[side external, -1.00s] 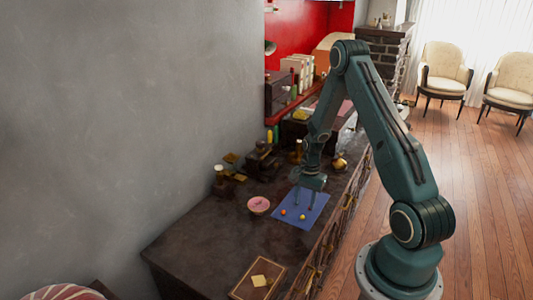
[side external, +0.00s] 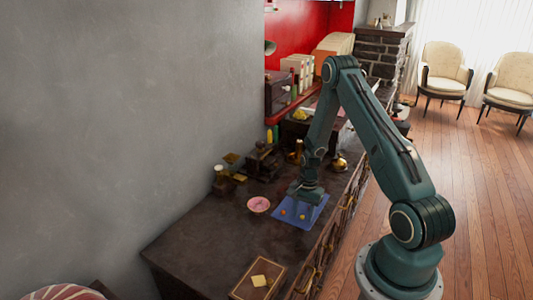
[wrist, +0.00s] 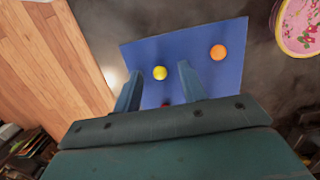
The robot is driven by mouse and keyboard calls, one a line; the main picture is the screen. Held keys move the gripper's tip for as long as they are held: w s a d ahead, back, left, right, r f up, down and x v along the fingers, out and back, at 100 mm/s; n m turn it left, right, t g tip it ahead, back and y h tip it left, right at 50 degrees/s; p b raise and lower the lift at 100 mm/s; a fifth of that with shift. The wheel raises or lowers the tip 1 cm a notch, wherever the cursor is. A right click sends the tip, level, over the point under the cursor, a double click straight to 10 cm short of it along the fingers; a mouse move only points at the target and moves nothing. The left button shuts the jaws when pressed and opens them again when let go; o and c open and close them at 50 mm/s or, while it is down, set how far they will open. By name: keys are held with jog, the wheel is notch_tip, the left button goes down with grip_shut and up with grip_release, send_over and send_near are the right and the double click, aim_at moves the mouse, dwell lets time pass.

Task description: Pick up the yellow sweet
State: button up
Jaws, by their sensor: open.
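The yellow sweet (wrist: 160,73) is a small ball on the blue mat (wrist: 225,88). In the wrist view it appears between the tips of my gripper (wrist: 160,68), slightly nearer the right finger. My gripper is open and empty, with one finger to each side in that picture. In the side view my gripper (side external: 301,207) hangs low above the mat, just behind the yellow sweet (side external: 303,217). I cannot tell the exact height of the fingertips.
An orange sweet (wrist: 218,52) lies on the mat, right of my fingers. A red sweet (wrist: 165,105) is partly hidden by my gripper's body. A pink patterned bowl (side external: 259,205) stands left of the mat. The dark counter front left is mostly clear.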

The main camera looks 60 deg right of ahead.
aim_at(303, 215)
grip_shut()
dwell(0.5)
jog(key=shift+r, duration=0.1)
notch_tip(303, 215, up, 20)
dwell(1.0)
dwell(0.4)
